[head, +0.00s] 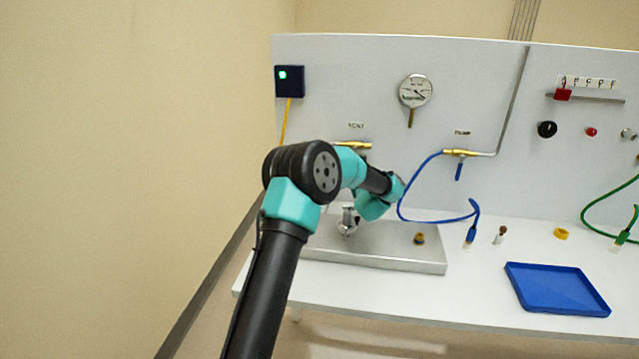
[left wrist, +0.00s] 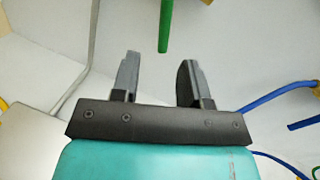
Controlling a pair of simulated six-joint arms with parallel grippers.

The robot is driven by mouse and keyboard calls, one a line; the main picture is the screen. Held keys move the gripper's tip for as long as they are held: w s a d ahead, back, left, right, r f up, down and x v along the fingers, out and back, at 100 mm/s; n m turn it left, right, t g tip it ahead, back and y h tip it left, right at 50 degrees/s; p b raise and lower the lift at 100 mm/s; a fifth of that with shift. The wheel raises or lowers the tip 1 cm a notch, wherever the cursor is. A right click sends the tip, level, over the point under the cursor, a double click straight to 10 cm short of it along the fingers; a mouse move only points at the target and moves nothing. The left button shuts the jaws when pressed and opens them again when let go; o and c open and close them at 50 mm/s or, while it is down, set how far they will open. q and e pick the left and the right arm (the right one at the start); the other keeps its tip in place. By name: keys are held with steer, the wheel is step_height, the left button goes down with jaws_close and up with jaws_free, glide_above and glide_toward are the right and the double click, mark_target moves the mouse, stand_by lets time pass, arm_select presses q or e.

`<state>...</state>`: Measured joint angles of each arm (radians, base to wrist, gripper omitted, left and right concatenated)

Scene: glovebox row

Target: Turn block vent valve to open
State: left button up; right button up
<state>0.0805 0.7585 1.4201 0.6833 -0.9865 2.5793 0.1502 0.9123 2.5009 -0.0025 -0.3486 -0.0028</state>
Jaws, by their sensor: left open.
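The vent valve (head: 352,144) is a brass fitting on the grey panel under a label reading VENT in the head view. My left arm covers the area below it, so its handle is hidden there. In the left wrist view, a green bar (left wrist: 165,25), which looks like the valve's handle, comes down from the top edge. Its lower end is between the lines of my left gripper's fingers, near the tips. My left gripper (left wrist: 158,72) is open and empty, with its fingers pointing up the picture. It is hidden behind my arm in the head view.
A pump valve (head: 460,153) with a blue handle and blue hose (head: 402,205) is to the right. A gauge (head: 415,91) is above. A metal plate (head: 390,257) with small fittings lies below. A blue tray (head: 556,287) is at the bench's right front.

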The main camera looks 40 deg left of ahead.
arm_select(q)
steer(key=v, duration=0.7)
steer(key=s+a+f+m+t+h, duration=0.1)
steer(key=a+f+m+t+h, duration=0.15)
steer(key=a+m+h, duration=0.85)
steer(key=s+a+f+m+t+h, duration=0.1)
steer(key=s+a+m+t+h, duration=0.2)
steer(key=m, duration=1.4)
steer(key=w+d+r, duration=0.1)
steer(key=w, duration=0.6)
steer(key=w+d+r, duration=0.2)
steer(key=w, duration=0.5)
steer(key=s+a+f, duration=0.2)
steer(key=s+a, duration=0.3)
steer(key=s, duration=0.8)
steer(key=shift+y, duration=0.3)
steer(key=shift+f+g, duration=0.15)
steer(key=shift+g, duration=0.1)
